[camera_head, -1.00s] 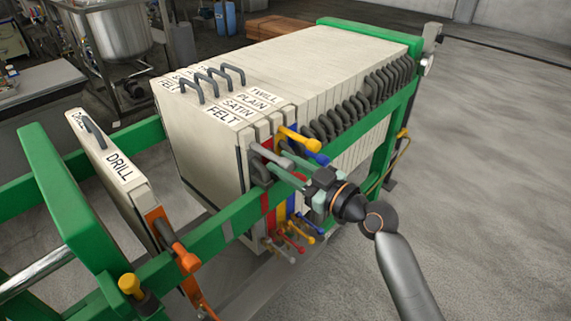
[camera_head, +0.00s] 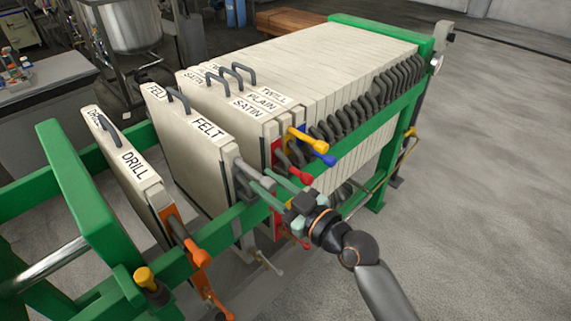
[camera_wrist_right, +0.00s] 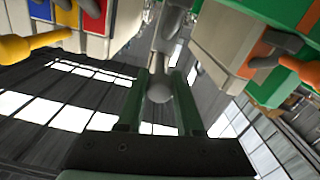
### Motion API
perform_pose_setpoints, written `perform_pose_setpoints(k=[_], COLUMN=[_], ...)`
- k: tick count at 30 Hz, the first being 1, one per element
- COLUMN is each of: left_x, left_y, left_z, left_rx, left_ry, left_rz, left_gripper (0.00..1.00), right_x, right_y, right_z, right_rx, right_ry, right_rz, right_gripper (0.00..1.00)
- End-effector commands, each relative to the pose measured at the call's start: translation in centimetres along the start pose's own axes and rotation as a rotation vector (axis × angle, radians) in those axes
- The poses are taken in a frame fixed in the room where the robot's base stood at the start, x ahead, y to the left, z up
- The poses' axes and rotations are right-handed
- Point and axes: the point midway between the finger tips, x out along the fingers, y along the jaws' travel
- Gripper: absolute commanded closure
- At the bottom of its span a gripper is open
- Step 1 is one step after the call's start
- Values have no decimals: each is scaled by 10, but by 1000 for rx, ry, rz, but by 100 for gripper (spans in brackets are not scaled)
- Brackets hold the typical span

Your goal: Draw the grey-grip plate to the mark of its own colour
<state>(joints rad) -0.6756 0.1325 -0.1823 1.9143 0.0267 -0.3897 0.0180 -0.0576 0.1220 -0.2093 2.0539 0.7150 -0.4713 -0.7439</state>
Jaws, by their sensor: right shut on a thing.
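The grey-grip plate (camera_head: 192,140) is the cream plate labelled FELT. It stands upright across the green rails, between the DRILL plate and the plate stack, with gaps on both sides. Its grey grip (camera_head: 248,172) sticks out over the near rail. My right gripper (camera_head: 270,186) is shut on this grip. In the right wrist view the round grey grip end (camera_wrist_right: 160,92) lies between the green fingers of my right gripper (camera_wrist_right: 163,100). I cannot make out a grey mark on the rail. My left gripper is not in view.
The DRILL plate (camera_head: 122,165) with its orange grip (camera_head: 190,245) stands to the left, near the green end frame (camera_head: 85,200). The stack (camera_head: 330,65) with red, yellow and blue grips stands to the right. The near green rail (camera_head: 350,148) runs below the grips. The floor at right is clear.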

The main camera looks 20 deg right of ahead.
Motion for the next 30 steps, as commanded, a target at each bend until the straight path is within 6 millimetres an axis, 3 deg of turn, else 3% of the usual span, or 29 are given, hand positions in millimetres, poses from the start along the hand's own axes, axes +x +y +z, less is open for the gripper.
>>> perform_pose_setpoints(k=[3,9,22,23,30], left_x=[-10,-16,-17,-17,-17], left_y=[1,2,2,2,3], left_z=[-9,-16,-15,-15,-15], left_rx=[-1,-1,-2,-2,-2], left_ry=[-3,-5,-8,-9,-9], left_rz=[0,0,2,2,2], left_gripper=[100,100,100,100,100], right_x=[0,-1,-1,-1,-1], right_y=[-25,-51,-58,-58,-56], right_z=[-6,-9,-9,-9,-10], right_rx=[9,8,4,4,2], right_ry=[-7,-7,-4,-4,-2], right_rz=[-10,-9,-8,-8,-5], right_gripper=[100,100,100,63,36])
